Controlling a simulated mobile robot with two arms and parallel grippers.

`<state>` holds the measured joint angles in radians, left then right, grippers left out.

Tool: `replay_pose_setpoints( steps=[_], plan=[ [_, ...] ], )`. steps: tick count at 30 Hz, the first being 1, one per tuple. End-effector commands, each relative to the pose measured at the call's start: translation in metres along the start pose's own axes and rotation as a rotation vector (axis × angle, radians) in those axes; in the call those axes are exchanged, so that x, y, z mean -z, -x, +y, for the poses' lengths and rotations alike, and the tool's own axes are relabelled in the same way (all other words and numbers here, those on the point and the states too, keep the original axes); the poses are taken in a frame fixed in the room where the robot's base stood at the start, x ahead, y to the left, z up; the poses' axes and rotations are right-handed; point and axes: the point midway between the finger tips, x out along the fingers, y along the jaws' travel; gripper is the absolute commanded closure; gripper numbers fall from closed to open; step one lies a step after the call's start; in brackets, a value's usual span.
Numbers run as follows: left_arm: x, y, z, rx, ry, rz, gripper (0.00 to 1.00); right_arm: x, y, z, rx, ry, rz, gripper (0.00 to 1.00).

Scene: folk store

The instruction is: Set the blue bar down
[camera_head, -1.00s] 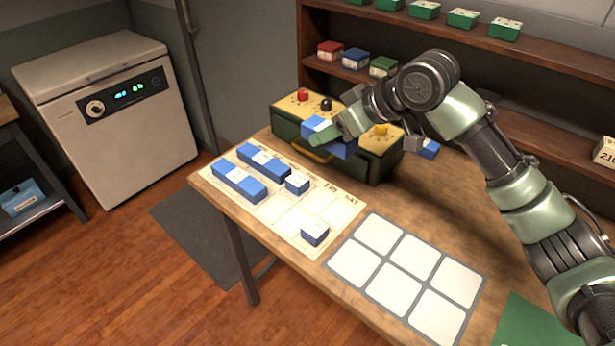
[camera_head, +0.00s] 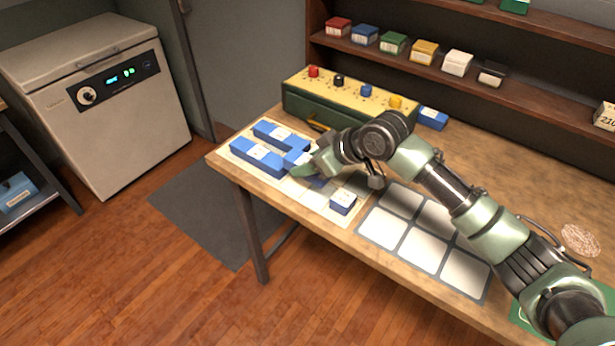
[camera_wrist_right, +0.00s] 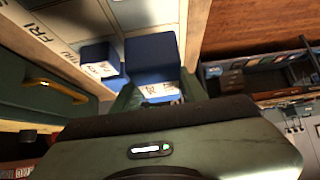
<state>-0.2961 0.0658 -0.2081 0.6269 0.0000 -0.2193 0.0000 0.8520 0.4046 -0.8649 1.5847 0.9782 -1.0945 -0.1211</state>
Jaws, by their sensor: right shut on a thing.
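My right gripper (camera_head: 308,170) is shut on a blue bar and holds it over the calendar board (camera_head: 318,198). In the head view the gripper hides much of this bar; a blue end (camera_head: 297,157) shows beside the fingers. In the right wrist view the held blue bar (camera_wrist_right: 152,52) sticks out from the jaws, with a white label near them. I cannot tell whether it touches the board. Two long blue bars (camera_head: 257,157) (camera_head: 280,134) and a small blue block (camera_head: 343,201) lie on the board. My left gripper is not in view.
A green case (camera_head: 302,107) with a yellow top and coloured knobs stands behind the board. A blue box (camera_head: 432,118) is at its right. A grey tray with white squares (camera_head: 424,248) lies right of the board. Shelves (camera_head: 396,60) line the back.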

Motion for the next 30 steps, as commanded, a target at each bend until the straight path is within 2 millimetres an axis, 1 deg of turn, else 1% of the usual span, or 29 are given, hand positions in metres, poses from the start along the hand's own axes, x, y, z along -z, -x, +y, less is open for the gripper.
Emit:
replay_pose_setpoints(
  steps=[1, 3, 6, 10, 14, 19, 25, 26, 27, 28, 30],
  plan=[
    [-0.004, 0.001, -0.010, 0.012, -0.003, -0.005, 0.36, -0.004, -0.004, 0.001, -0.001, -0.002, 0.000, 1.00],
    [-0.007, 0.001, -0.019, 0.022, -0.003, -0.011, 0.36, -0.007, -0.007, 0.001, -0.001, -0.001, 0.000, 1.00],
    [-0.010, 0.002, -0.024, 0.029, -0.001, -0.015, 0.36, -0.011, -0.011, 0.001, -0.001, -0.001, 0.000, 1.00],
    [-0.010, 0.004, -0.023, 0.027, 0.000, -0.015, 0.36, -0.024, -0.024, 0.001, 0.000, -0.004, -0.001, 1.00],
    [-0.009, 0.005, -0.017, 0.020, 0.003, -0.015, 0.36, -0.036, -0.036, 0.000, 0.000, -0.002, -0.001, 1.00],
    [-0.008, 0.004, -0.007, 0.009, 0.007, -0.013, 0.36, -0.037, -0.038, 0.001, -0.001, 0.000, 0.002, 1.00],
    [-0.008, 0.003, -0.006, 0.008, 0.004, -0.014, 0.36, -0.040, -0.040, 0.001, -0.001, 0.000, 0.001, 1.00],
    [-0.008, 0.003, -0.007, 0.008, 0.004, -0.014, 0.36, -0.040, -0.041, 0.001, -0.001, 0.000, 0.001, 0.55],
    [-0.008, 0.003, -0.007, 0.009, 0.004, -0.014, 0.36, -0.040, -0.040, 0.001, -0.001, 0.000, 0.001, 0.44],
    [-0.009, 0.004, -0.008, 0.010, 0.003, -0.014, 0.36, -0.040, -0.040, 0.001, -0.001, 0.000, 0.001, 0.36],
    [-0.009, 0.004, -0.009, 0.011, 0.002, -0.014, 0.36, -0.040, -0.040, 0.001, -0.001, 0.000, 0.001, 0.36]
  ],
)
